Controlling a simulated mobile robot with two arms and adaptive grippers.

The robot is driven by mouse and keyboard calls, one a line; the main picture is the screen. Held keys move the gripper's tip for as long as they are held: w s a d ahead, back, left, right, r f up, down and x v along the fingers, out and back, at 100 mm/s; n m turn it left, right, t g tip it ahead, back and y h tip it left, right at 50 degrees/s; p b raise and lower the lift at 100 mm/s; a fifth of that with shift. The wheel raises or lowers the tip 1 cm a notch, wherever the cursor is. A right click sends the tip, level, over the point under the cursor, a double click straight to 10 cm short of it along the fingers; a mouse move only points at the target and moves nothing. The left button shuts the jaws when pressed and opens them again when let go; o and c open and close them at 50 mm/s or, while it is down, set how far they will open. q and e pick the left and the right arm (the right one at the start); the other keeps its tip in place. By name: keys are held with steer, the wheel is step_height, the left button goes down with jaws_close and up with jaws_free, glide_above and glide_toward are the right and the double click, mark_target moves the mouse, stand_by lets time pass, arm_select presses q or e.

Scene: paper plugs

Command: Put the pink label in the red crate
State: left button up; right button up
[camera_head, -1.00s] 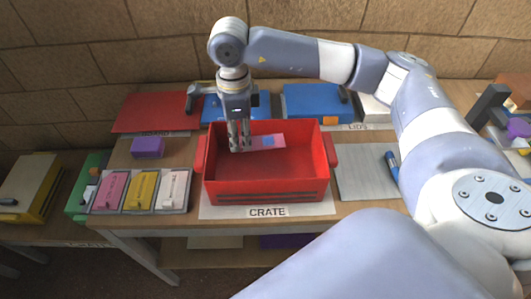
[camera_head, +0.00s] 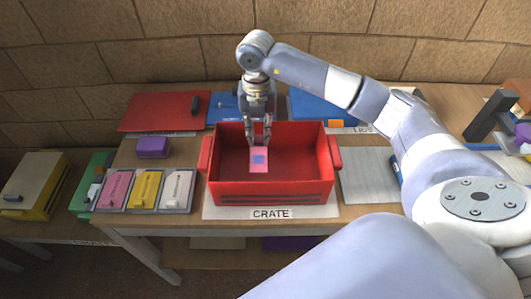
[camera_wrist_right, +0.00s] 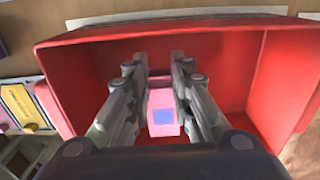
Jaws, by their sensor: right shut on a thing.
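The red crate (camera_head: 300,165) stands on the table behind a sign reading CRATE. My right gripper (camera_head: 259,143) points down into the crate, toward its left half. It is shut on the pink label (camera_head: 259,166), a pink piece with a blue square on it. The label hangs below the fingertips inside the crate walls; I cannot tell whether it touches the floor. In the right wrist view the label (camera_wrist_right: 161,103) shows between the two fingers (camera_wrist_right: 160,95), with the red crate wall (camera_wrist_right: 160,42) around. My left gripper is not in view.
A tray with pink, yellow and white cards (camera_head: 147,190) stands left of the crate. A purple block (camera_head: 152,147) lies behind it. A red board (camera_head: 155,110) and a blue lid (camera_head: 322,110) lie at the back. A grey ribbed panel (camera_head: 368,175) lies to the right.

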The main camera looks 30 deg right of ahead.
mark_target(259, 152)
step_height(259, 152, down, 8)
steer(key=shift+f+p, duration=0.15)
steer(key=shift+p, duration=0.55)
steer(key=o, duration=0.3)
steer(key=shift+f, duration=0.15)
steer(key=o, duration=0.4)
